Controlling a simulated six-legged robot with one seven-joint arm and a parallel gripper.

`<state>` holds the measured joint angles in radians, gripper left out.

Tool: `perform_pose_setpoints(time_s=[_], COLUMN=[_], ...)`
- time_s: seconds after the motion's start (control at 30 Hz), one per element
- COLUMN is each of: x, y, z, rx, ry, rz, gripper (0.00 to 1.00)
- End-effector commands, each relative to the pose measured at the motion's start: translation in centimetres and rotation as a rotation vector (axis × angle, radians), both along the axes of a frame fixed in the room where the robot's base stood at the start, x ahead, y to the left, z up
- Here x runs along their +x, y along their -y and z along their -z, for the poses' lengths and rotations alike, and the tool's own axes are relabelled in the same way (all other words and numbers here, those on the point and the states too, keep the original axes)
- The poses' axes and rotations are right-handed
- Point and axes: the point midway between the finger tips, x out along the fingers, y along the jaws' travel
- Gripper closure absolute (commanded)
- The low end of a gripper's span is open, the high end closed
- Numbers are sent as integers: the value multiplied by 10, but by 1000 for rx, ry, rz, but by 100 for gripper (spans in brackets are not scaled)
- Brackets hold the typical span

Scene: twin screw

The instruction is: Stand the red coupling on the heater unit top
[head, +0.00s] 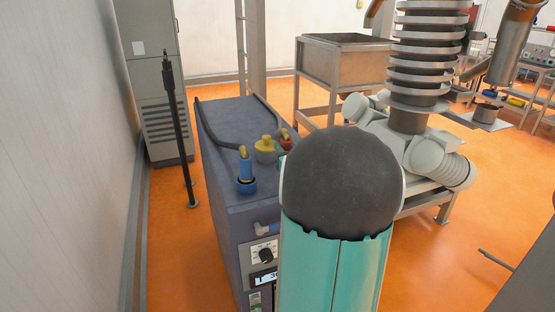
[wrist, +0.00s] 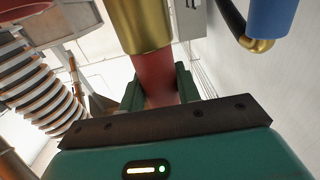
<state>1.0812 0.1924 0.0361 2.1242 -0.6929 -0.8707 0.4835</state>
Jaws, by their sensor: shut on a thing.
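The red coupling (wrist: 155,80) is between the two green fingers of my gripper (wrist: 160,88) in the wrist view, with a wide brass section at its far end. My gripper is shut on it. In the head view only a small red part of the coupling (head: 286,147) shows, behind my arm's dark dome; my gripper is mostly hidden there. The heater unit (head: 226,130) is a blue-grey box with a flat top. The red part appears over or at its right side; I cannot tell whether it touches the top.
A blue coupling (head: 246,178) with a black hose stands on the unit's top, beside a yellow fitting (head: 265,150). Blue also shows in the wrist view (wrist: 271,18). A black pole (head: 179,130) and a grey cabinet (head: 155,90) stand left. A ribbed column (head: 425,50) stands right.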

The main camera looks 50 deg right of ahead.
Motion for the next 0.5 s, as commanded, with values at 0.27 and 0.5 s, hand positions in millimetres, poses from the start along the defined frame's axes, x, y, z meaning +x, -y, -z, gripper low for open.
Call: perform_pose_setpoints(time_s=[0.27, 0.5], x=[17, 16], y=[9, 9], z=[21, 49], rx=[0, -1], ry=[1, 2], rz=[0, 1], gripper=[99, 99])
